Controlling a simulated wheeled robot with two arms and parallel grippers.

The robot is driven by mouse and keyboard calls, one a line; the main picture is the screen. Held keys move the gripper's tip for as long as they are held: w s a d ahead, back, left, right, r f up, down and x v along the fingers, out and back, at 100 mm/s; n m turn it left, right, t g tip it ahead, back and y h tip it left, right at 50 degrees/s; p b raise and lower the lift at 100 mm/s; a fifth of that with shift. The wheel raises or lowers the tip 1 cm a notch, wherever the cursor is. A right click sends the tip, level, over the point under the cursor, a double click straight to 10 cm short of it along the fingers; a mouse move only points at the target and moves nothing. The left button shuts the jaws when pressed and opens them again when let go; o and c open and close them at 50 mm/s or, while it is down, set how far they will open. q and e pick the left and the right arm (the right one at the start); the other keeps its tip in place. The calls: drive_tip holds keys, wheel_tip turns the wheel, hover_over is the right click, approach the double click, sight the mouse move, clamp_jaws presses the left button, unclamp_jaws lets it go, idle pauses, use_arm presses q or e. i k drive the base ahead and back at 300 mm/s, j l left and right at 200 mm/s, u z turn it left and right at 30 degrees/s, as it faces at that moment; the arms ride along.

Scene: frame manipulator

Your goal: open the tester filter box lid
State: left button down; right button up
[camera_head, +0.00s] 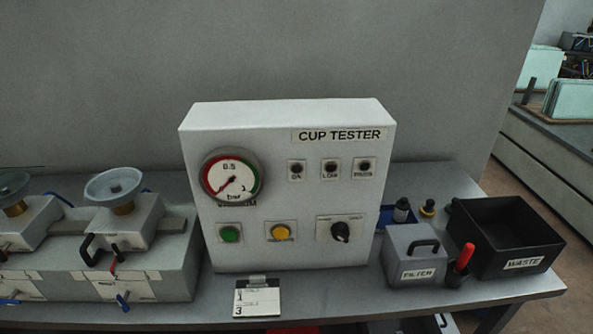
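The filter box (414,257) is a small grey box labelled FILTER, on the bench to the right of the cup tester. Its lid (408,237) lies flat on top and looks closed, with a black arched handle (423,244) on it. The white cup tester (290,190) stands in the middle of the bench, with a dial, buttons and a knob on its front. Neither of my grippers is in view.
A black waste bin (506,240) stands just right of the filter box. A red-handled tool (462,260) stands between them. Small bottles (402,210) are behind the box. Grey units with dishes (114,184) fill the left. A number card (257,298) sits at the front.

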sight(417, 235)
drive_tip(key=k+l, duration=0.1)
drive_tip(key=l, duration=0.9)
drive_tip(key=k+l, duration=0.15)
drive_tip(key=l, duration=0.35)
